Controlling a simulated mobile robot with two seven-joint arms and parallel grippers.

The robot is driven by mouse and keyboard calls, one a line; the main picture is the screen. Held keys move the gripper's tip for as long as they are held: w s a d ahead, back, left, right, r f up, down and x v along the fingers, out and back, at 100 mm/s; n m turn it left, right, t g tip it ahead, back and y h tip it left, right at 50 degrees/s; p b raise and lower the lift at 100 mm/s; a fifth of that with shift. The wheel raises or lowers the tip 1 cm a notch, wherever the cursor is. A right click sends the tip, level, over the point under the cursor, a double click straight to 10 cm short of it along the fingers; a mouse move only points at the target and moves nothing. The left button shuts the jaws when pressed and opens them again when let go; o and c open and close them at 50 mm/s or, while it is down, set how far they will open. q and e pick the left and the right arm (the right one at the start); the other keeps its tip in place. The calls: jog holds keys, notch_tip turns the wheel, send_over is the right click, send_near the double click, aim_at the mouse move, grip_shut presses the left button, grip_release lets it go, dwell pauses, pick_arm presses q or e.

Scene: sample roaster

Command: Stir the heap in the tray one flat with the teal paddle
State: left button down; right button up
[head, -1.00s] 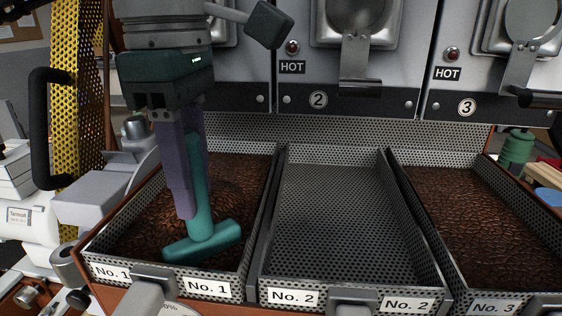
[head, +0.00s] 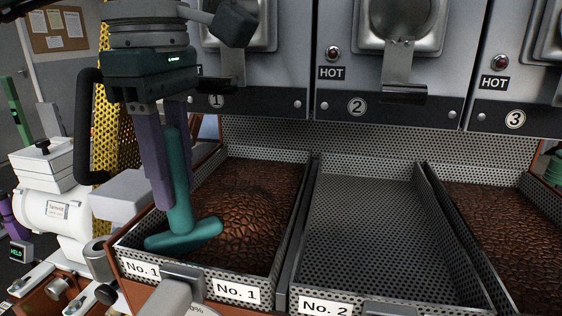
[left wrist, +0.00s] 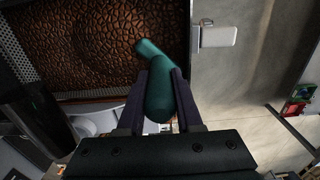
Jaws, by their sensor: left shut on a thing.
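My left gripper (head: 172,195) is shut on the teal paddle (head: 184,236) by its upright handle. The paddle's crosswise head hangs at the front left corner of tray one (head: 277,255), left of the heap. I cannot tell whether it touches the beans or the tray wall. The heap (head: 245,222) is a rounded mound of brown beans standing above the flatter beans around it. In the left wrist view the paddle (left wrist: 158,95) sits between both fingers, with the beans (left wrist: 95,45) beyond. My right gripper is not in view.
Tray two (head: 365,215) beside it is empty. Tray three (head: 500,225) holds a flat layer of brown beans. Roaster fronts marked HOT (head: 331,73) stand behind the trays. A white machine (head: 55,215) stands at the left.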

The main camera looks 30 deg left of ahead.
pick_arm(q)
jog(key=w+d, duration=0.1)
jog(key=d, duration=0.5)
jog(key=shift+w+d, duration=0.2)
jog(key=shift+w, duration=0.1)
jog(key=a, duration=0.2)
jog(key=s+a+b, duration=0.1)
jog(key=a, duration=0.2)
jog(key=a+b, duration=0.1)
jog(key=a, duration=0.1)
jog(key=shift+s+a, duration=0.15)
jog(key=shift+s, duration=0.25)
notch_tip(320, 180, up, 6)
jog(key=p, duration=0.4)
jog(key=shift+r+p, duration=0.1)
jog(key=shift+p, duration=0.25)
